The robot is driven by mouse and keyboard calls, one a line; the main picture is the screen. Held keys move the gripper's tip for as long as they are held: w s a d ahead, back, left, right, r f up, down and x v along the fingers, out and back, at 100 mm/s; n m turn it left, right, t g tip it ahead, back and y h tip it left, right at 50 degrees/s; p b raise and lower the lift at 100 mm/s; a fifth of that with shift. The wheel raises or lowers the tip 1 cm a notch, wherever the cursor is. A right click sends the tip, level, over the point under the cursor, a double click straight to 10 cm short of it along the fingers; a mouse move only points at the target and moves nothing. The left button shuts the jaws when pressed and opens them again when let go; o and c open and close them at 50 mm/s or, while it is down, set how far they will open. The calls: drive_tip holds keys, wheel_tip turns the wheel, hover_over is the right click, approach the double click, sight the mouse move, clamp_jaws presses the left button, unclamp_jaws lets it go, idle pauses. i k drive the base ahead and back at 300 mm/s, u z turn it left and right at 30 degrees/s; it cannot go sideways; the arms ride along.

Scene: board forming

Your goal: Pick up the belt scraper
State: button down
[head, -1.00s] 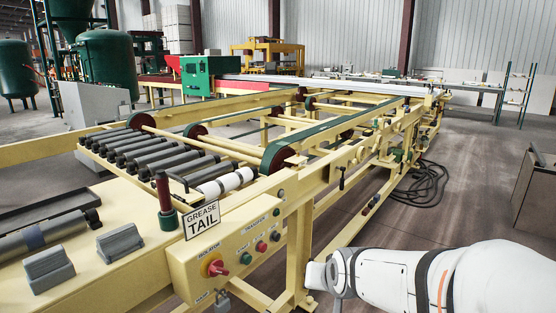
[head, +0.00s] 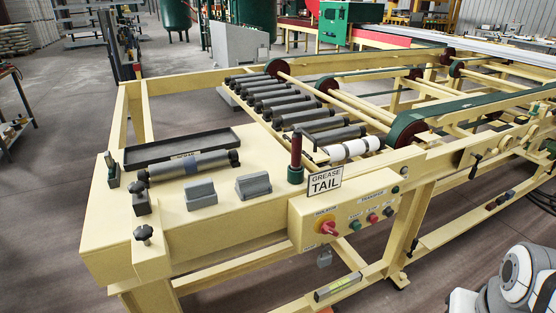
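I cannot pick out the belt scraper for certain in the head view. A thin dark bent tool (head: 309,139) lies by the white-wrapped roller (head: 353,149), but it is too small to identify. A dark red upright piece (head: 296,152) stands in a green holder (head: 295,175) on the cream table end. Two grey blocks (head: 201,195) (head: 253,185) sit on the cream top, with a loose dark roller (head: 190,168) behind them. My white arm shows at the bottom right; my gripper is outside the picture.
A shallow black tray (head: 184,147) lies at the back of the cream top (head: 235,222). A control box (head: 340,215) with a red isolator knob (head: 328,228) hangs on the front. A small level-like bar (head: 338,288) rests on the lower rail.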

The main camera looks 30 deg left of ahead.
sight(200, 193)
drive_tip(key=u, duration=1.95)
drive_tip(key=i, duration=0.75)
drive_tip(key=z, duration=0.15)
